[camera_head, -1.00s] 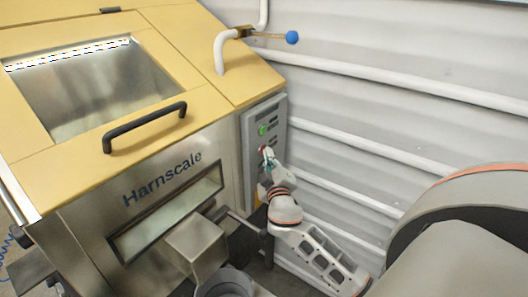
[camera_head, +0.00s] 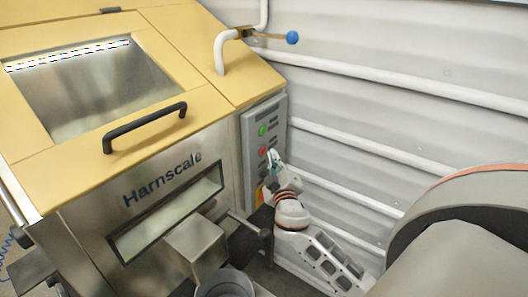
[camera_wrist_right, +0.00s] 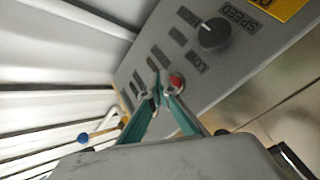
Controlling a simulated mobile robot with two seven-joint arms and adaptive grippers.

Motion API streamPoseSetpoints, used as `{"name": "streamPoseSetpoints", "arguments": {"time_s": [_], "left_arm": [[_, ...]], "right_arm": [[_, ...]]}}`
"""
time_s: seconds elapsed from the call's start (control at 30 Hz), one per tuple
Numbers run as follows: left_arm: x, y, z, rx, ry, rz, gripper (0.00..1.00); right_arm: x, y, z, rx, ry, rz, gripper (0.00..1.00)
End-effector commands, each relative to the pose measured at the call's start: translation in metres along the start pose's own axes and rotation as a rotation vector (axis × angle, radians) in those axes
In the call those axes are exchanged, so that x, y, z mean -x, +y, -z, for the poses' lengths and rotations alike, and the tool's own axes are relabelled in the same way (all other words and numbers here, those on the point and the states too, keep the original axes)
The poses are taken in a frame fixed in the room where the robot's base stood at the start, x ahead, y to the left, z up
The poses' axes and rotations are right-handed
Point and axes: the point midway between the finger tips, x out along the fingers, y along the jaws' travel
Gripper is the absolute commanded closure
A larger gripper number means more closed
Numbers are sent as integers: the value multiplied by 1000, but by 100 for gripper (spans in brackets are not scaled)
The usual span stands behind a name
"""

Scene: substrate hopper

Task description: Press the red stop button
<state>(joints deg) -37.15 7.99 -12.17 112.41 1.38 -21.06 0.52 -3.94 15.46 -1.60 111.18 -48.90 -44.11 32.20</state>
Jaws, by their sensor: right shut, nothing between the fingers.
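The red stop button (camera_head: 262,151) is on the grey control panel (camera_head: 248,125), below a green button (camera_head: 262,131). My right gripper (camera_head: 273,155) is just right of the red button in the head view, with its fingers shut and empty. In the right wrist view, the red button (camera_wrist_right: 176,82) shows beside the teal fingertips (camera_wrist_right: 156,91). The tips look slightly apart from it, but the exact gap is hard to judge. My left gripper is not in view.
The panel sits on the right side of the Harnscale hopper (camera_head: 205,105). A ribbed white wall (camera_head: 400,95) runs close on the right. A black speed knob (camera_wrist_right: 214,33) is near the red button. A blue-tipped lever (camera_head: 292,38) sticks out above.

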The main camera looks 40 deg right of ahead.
Motion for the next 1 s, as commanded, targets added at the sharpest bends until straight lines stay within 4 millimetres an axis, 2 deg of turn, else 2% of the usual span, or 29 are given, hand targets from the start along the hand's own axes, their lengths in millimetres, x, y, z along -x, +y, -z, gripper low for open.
{"name": "streamPoseSetpoints", "arguments": {"time_s": [0.5, 1.0], "left_arm": [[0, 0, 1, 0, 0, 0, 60], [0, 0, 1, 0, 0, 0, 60]], "right_arm": [[31, 22, -22, 0, -1, 1, 100], [33, 24, -24, 0, -1, 0, 100]]}}
